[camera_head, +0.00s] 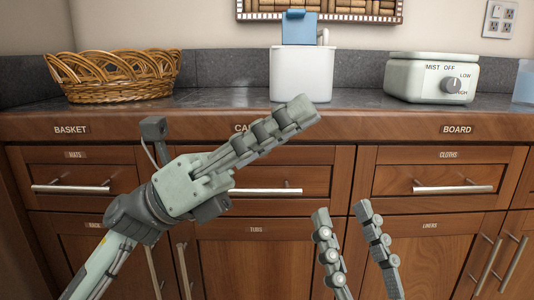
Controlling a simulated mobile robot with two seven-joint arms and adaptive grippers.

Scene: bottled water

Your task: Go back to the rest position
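My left gripper (300,112) reaches in from the left, in front of the counter edge and the middle drawer. Its fingers overlap from this side, so I cannot tell whether they are open or shut. No object shows in it. My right gripper (342,212) is low, right of the middle, in front of the lower cabinets. Its two fingers point up and stand apart, open, with nothing between them. Its base is out of view below.
On the grey counter (225,97) stand a wicker basket (115,78), a white caddy (302,75) with a blue item (299,28), and a white appliance with a dial (425,78). Wooden drawers with bar handles (455,189) are below. A translucent container (524,82) is at the right edge.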

